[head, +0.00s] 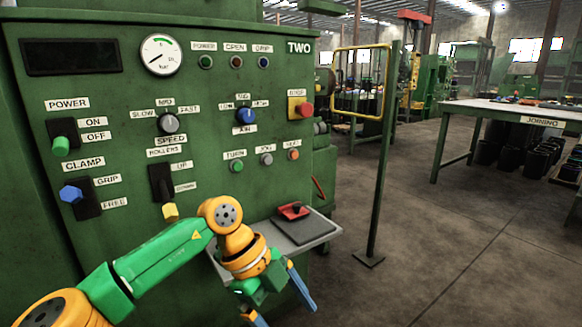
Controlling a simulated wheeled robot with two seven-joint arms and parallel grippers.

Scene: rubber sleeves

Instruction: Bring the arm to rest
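My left arm, green and orange, reaches in from the lower left in front of the green control panel (120,120). Its gripper (285,312) hangs low, in front of the panel's grey shelf, with its two blue fingers spread apart. Nothing shows between the fingers. The gripper is clear of the knobs and levers. Part of one finger is cut off by the bottom edge of the picture. My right gripper is not in view.
The shelf (305,232) holds a red object (293,211). A green post (382,160) with a yellow frame (358,84) stands right. Open floor (450,230) lies beyond, towards a white-topped table (510,111).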

